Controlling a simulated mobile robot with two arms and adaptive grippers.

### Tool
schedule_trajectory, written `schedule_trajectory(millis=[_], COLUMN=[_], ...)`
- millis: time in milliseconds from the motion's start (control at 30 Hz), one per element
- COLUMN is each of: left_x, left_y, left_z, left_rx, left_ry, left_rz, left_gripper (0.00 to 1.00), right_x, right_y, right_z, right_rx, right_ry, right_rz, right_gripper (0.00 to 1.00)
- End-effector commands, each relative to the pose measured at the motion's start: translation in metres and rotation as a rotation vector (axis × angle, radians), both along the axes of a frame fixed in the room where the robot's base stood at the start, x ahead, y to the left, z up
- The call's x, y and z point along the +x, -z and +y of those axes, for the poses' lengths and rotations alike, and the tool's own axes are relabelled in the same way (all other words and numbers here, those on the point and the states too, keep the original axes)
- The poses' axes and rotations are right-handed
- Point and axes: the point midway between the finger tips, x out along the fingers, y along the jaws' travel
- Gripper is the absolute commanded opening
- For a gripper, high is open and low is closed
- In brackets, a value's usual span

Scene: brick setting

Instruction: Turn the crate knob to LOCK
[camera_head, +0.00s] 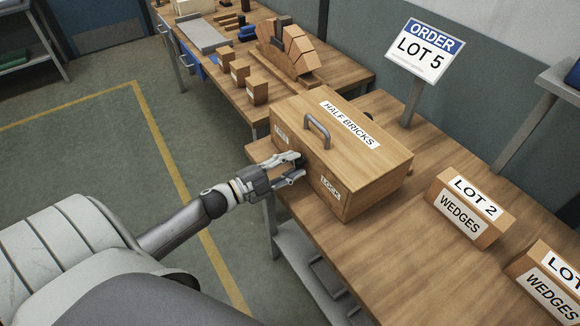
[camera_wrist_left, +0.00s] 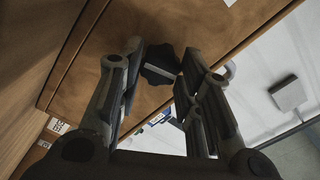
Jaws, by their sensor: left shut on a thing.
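The wooden crate (camera_head: 375,165) labelled HALF BRICKS stands on the table with its lid on and a grey handle on top. Its front carries a LOCK label (camera_head: 331,187) at the right and another small label (camera_head: 281,136) at the left, too small to read surely. My left gripper (camera_head: 301,167) is at the crate's front between these labels, shut on the dark knob. In the left wrist view the knob (camera_wrist_left: 160,62) shows as a dark lobed shape between the two fingers, against the wooden front.
An ORDER LOT 5 sign (camera_head: 425,48) stands behind the crate. Wedge boxes, LOT 2 (camera_head: 468,207) and another (camera_head: 548,285), lie to the right. A second table (camera_head: 335,75) with blocks is at the back left. Bare tabletop (camera_head: 400,260) lies right of the crate.

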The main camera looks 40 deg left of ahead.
Motion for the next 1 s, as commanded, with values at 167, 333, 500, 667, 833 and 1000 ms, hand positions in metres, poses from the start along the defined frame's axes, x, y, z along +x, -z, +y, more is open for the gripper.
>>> schedule_trajectory(millis=[167, 333, 500, 667, 833, 1000], left_x=[-0.0002, -0.0004, -0.0003, -0.0004, -0.0004, -0.0005], left_y=[0.0013, 0.0012, 0.0010, 0.0010, 0.0010, 0.0011], left_z=[-0.0006, -0.0009, -0.0008, -0.0008, -0.0008, -0.0009], left_rx=[0.101, 0.166, 0.201, 0.211, 0.211, 0.210], left_ry=[0.001, 0.002, 0.001, 0.001, 0.001, 0.001], left_rz=[-0.042, -0.069, -0.083, -0.087, -0.087, -0.086], left_gripper=[0.09, 0.09, 0.09, 0.09, 0.09, 0.35], right_x=[-0.0001, -0.0002, -0.0003, -0.0003, -0.0004, -0.0004], right_y=[0.0052, 0.0074, 0.0085, 0.0087, 0.0086, 0.0086], right_z=[-0.0002, -0.0003, -0.0002, -0.0002, -0.0002, -0.0002], right_rx=[0.000, 0.000, 0.000, 0.000, 0.000, 0.000], right_ry=[0.000, 0.000, 0.000, 0.000, 0.000, 0.000], right_rz=[0.000, 0.000, 0.000, 0.000, 0.000, 0.001], right_gripper=[0.00, 0.00, 0.00, 0.00, 0.00, 0.00])
